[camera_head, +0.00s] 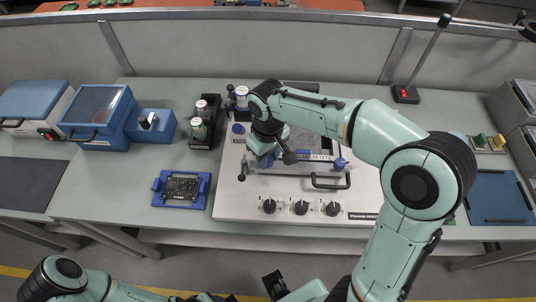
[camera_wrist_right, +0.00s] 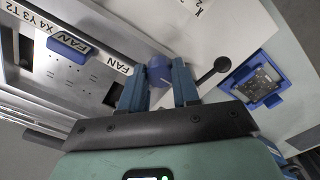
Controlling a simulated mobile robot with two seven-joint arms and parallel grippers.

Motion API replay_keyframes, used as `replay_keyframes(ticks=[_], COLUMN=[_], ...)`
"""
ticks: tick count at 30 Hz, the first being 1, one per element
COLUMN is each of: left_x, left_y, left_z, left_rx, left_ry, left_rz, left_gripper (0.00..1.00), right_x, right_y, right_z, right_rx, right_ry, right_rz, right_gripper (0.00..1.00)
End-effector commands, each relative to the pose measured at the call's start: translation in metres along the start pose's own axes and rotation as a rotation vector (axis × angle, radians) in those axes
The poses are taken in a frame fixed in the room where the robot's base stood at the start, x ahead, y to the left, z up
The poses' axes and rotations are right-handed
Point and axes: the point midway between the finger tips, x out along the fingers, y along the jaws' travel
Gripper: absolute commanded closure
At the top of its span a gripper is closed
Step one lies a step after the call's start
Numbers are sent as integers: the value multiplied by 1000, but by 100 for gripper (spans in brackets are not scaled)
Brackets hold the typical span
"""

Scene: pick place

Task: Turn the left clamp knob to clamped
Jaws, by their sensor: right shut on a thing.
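The left clamp knob (camera_wrist_right: 160,70) is a round blue knob with a white line on it, seen in the right wrist view. It sits between the two blue fingers of my right gripper (camera_wrist_right: 159,88), which is shut on it. In the head view my right gripper (camera_head: 266,161) reaches down to the left part of the white station panel (camera_head: 228,205); the wrist and fingers largely hide the knob there. Another blue knob (camera_head: 340,163) stands to the right on the same station.
A black ball-ended lever (camera_wrist_right: 216,70) is close beside the gripper. A circuit board in a blue holder (camera_head: 182,189) lies left of the station. Black dials (camera_head: 301,207) line its front. Blue boxes (camera_head: 97,115) stand at the left. The table between holder and boxes is clear.

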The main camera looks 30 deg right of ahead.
Motion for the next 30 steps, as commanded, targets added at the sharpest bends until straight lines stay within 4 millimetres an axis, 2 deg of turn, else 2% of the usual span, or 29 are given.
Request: replay_keyframes(ticks=[11, 30], left_x=[-2, -4], left_y=[1, 2], left_z=[0, -1], left_rx=[0, 0], left_ry=[1, 2], left_rz=[0, 1], left_gripper=[44, 44], right_x=[0, 0], right_y=[0, 0], right_z=[0, 0], right_rx=[144, 732], right_ry=[0, 1], right_rz=[0, 0], right_gripper=[100, 100])
